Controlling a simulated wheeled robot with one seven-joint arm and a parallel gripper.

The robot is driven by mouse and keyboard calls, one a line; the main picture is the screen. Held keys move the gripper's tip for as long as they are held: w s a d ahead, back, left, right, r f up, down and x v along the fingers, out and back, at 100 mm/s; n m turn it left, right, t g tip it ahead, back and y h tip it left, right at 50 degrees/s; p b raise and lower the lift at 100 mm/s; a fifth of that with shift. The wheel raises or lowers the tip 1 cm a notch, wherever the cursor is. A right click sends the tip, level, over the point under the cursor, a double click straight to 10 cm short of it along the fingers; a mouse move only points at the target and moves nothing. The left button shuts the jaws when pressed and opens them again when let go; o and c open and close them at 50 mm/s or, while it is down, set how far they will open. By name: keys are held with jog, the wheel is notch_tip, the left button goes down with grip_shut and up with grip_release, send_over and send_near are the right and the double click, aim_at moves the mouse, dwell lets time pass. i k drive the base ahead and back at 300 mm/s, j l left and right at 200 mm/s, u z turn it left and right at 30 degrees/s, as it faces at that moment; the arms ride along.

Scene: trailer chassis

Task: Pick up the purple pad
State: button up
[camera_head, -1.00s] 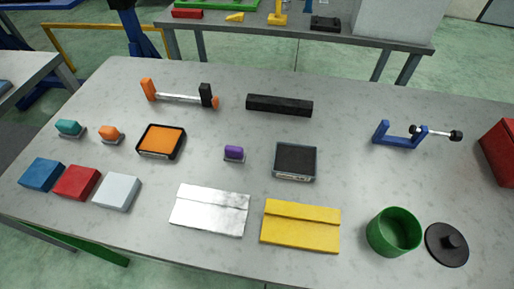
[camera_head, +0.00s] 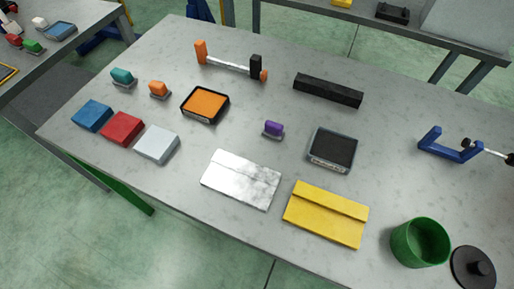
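A small purple pad (camera_head: 274,128) sits on a thin pale base near the middle of the grey table (camera_head: 330,100). It lies between an open orange ink tray (camera_head: 205,105) on its left and a dark tray (camera_head: 333,149) on its right. A silver folded plate (camera_head: 241,179) lies in front of it. The purple pad is fully visible and nothing touches it from above. My gripper is not in view.
Teal (camera_head: 122,76) and orange (camera_head: 158,89) pads stand at the left, behind blue, red and white blocks (camera_head: 157,144). A black bar (camera_head: 328,90), an orange clamp (camera_head: 228,65) and a blue clamp (camera_head: 450,147) lie farther back. A yellow plate (camera_head: 326,213) and green pot (camera_head: 420,242) are at front right.

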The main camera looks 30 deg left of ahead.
aim_at(272, 130)
jog(key=i+j+u, duration=0.1)
jog(key=u, duration=0.75)
jog(key=i+j+u, duration=0.1)
jog(key=u, duration=0.35)
jog(key=i+u, duration=0.15)
jog(key=u, duration=0.25)
